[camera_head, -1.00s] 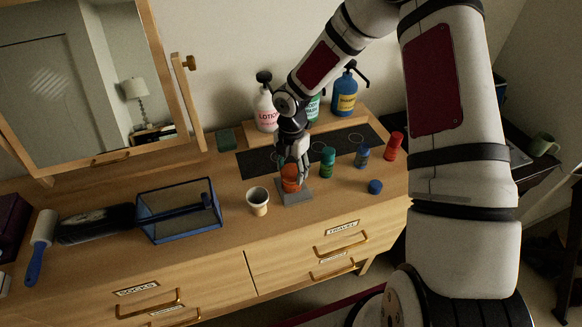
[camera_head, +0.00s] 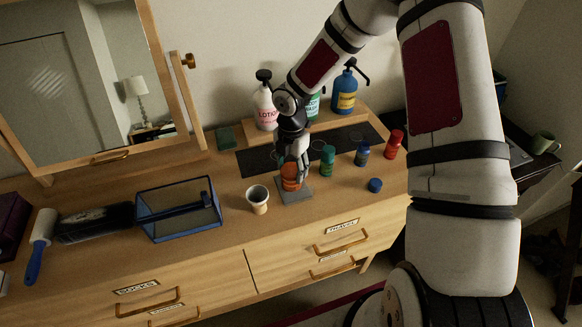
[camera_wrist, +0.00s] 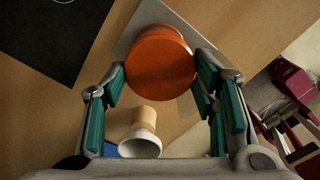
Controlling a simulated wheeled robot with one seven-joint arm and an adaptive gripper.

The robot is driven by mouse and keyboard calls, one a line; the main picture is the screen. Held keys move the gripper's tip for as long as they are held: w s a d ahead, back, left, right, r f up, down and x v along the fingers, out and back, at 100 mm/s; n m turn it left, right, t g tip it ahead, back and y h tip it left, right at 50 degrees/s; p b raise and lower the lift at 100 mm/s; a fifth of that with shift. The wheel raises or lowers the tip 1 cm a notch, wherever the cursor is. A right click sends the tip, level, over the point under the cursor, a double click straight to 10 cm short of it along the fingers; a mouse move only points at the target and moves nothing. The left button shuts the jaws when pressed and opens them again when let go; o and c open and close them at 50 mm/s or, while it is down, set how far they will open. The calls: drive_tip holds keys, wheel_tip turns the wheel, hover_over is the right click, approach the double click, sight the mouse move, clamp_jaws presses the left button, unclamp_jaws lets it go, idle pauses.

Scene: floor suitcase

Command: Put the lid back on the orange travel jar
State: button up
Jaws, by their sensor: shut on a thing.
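My gripper (camera_head: 292,165) is shut on the round orange lid (camera_head: 290,171), over the orange travel jar (camera_head: 290,185). The jar stands on a grey square pad (camera_head: 297,196) near the dresser's front. In the wrist view the lid (camera_wrist: 160,68) shows as a flat disc between my gripper's fingertips (camera_wrist: 161,78). The jar's rim (camera_wrist: 158,31) peeks out beyond the lid's far edge, so the two look slightly offset. I cannot tell whether the lid touches the jar.
A white-and-tan cup (camera_head: 258,199) stands just left of the pad. Green (camera_head: 327,160), blue (camera_head: 362,155) and red (camera_head: 393,144) bottles stand to the right, with a loose blue cap (camera_head: 375,185). Pump bottles stand behind. A blue-framed tray (camera_head: 180,232) is farther left.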

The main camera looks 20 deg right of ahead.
drive_tip(key=shift+f, duration=0.6)
idle(0.9)
idle(0.3)
drive_tip(key=o, duration=1)
drive_tip(key=s+d+r+m+t+h, duration=0.1)
drive_tip(key=s+r+m, duration=0.2)
drive_tip(key=r, duration=0.8)
drive_tip(key=s+d+r+m+h, duration=0.15)
drive_tip(key=r+m, duration=0.25)
drive_tip(key=r, duration=0.8)
drive_tip(key=s+a+r+m+t+y, duration=0.1)
drive_tip(key=s+r+m+t, duration=0.1)
drive_tip(key=s+r+m, duration=0.4)
drive_tip(key=s+a+r+m+t+y+b, duration=0.1)
drive_tip(key=s+r+m+t, duration=0.1)
drive_tip(key=s+r+m, duration=0.5)
drive_tip(key=s+m, duration=0.5)
drive_tip(key=s, duration=0.2)
drive_tip(key=shift+s+a+r+t, duration=0.15)
drive_tip(key=shift+s+t, duration=0.05)
drive_tip(key=shift+t, duration=0.1)
